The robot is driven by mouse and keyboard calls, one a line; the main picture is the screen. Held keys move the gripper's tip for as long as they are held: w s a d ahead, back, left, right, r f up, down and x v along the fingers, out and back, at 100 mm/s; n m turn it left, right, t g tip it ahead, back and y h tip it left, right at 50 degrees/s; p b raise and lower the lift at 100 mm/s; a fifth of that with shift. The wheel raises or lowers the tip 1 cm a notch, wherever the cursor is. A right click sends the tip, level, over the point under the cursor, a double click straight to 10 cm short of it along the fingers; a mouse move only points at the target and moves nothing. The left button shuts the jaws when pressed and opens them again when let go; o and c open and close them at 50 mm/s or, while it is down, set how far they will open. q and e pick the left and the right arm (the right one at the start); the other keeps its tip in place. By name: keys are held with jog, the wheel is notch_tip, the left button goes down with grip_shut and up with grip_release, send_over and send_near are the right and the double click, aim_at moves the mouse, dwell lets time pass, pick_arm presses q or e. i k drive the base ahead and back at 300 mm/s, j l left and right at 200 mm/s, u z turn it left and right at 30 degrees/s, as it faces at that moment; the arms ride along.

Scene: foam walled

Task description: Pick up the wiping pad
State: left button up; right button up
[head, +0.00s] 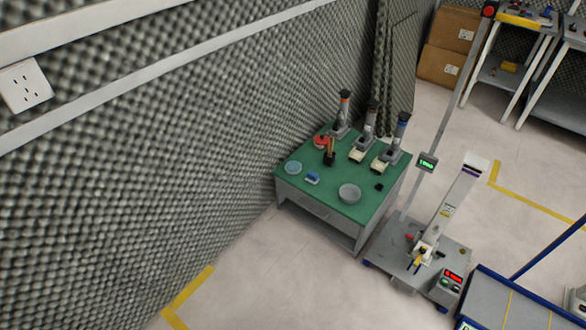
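A small blue-and-white block (312,178), which looks like the wiping pad, lies on the green-topped table (325,203) near its front left edge. It is too small in this view to make out its details. It sits between a light blue round dish (293,168) and a grey round bowl (349,193), apart from both. Nothing covers it. Neither of my grippers shows in the head view.
The table also holds a red round item (321,141), a dark holder (329,158) and several upright devices (366,137). A foam wall (200,140) runs along its left. A wheeled machine (425,255) stands close on its right. The floor in front (270,275) is clear.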

aim_at(313, 177)
jog(key=i+l+u, duration=0.15)
jog(key=i, duration=0.35)
jog(key=i+l+u, duration=0.1)
jog(key=i, duration=0.4)
jog(key=l, duration=0.1)
